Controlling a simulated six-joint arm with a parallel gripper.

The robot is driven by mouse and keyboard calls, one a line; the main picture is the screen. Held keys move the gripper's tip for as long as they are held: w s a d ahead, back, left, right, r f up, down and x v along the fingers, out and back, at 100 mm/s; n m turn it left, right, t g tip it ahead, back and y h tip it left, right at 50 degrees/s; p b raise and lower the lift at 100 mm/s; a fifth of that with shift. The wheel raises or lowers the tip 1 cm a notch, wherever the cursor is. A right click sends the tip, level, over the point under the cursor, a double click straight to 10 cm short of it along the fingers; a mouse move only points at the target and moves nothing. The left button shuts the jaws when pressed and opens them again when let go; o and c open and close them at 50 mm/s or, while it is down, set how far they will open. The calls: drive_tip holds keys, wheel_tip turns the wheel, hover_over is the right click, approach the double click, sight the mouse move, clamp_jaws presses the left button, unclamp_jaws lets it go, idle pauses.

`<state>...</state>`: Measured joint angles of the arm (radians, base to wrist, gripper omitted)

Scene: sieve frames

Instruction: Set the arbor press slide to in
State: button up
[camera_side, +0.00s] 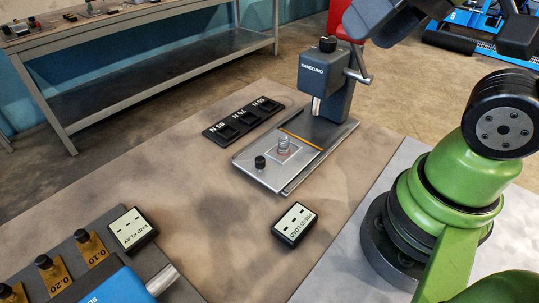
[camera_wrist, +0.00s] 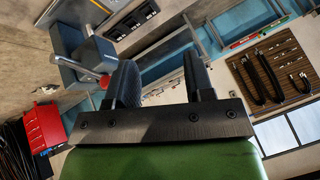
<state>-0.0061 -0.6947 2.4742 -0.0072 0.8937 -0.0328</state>
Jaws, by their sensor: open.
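The arbor press (camera_side: 325,82) is a grey-blue machine standing on the bench in the side view. A black knob (camera_side: 260,163) rises from the slide's near left end. An orange line crosses the base near the slide's press end. My gripper (camera_wrist: 162,82) is open and empty in the wrist view; its fingers are outside the side view, apart from the slide.
A black tray of weights marked N (camera_side: 243,119) lies left of the press. A PRESS LOAD box (camera_side: 292,223) sits in front, and an END PLAY box (camera_side: 132,229) sits beside brass gauges (camera_side: 91,247). The bench between them is clear.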

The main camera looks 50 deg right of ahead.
drive_tip(key=w+f+n+g, duration=0.2)
drive_tip(key=w+n, duration=0.2)
drive_tip(key=w, duration=0.2)
drive_tip(key=n+g+h, duration=0.2)
drive_tip(key=n+g, duration=0.3)
drive_tip(key=n, duration=0.4)
hover_over(261, 158)
wheel_tip(261, 158, down, 16)
wheel_tip(261, 158, down, 10)
drive_tip(key=shift+a+f, duration=0.1)
drive_tip(key=shift+f, duration=0.15)
clamp_jaws()
